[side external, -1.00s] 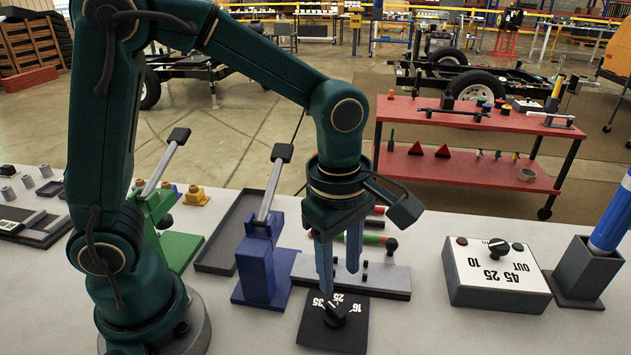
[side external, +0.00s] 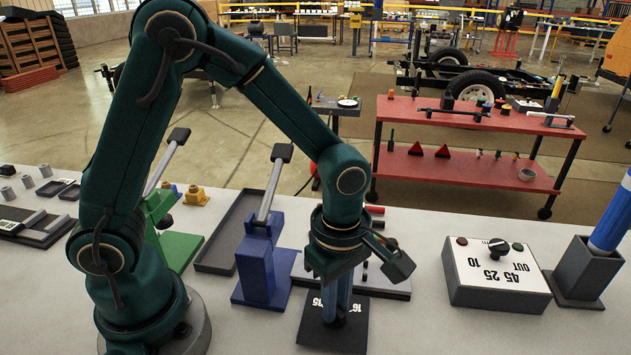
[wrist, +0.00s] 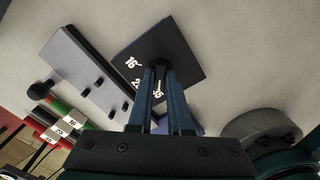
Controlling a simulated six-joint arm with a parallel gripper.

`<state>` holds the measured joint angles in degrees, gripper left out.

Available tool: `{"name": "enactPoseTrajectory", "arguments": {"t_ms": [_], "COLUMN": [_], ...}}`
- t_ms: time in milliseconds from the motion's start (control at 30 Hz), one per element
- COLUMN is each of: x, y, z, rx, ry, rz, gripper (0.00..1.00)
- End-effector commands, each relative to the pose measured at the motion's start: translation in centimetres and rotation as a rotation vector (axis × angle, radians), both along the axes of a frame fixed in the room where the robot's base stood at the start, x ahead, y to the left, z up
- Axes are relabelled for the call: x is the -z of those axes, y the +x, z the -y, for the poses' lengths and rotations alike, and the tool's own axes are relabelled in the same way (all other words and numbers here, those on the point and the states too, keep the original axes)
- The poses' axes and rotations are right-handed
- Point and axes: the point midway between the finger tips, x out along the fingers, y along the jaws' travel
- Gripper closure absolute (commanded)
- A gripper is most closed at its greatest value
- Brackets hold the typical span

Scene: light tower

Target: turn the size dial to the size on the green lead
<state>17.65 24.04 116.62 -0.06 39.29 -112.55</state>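The size dial is a black knob (wrist: 160,64) on a dark square plate (side external: 316,335). White numbers 16, 25 and 35 show around it in the wrist view, the 25 partly covered by a finger. A white pointer line on the knob points toward 35. My gripper (side external: 337,311) points down over the plate. Its two blue fingers (wrist: 161,72) are on either side of the knob and look closed on it. The green lead (wrist: 60,108) lies beside red ones at the left of the wrist view; its tag is too small to read surely.
A grey block with pegs (wrist: 85,65) is close beside the dial plate. A blue lever stand (side external: 262,270) is just left of my gripper. A white-topped box with a knob (side external: 495,273) and a grey holder with a blue cylinder (side external: 585,270) stand at the right.

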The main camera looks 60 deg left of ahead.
Motion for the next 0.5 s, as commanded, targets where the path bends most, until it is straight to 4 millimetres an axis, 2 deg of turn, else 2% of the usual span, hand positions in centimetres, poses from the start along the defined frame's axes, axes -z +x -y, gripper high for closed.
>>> {"name": "enactPoseTrajectory", "arguments": {"t_ms": [500], "x": [-0.05], "y": [-0.01], "z": [-0.01], "rx": [0.068], "ry": [0.001], "rz": [-0.001], "gripper": [1.00]}}
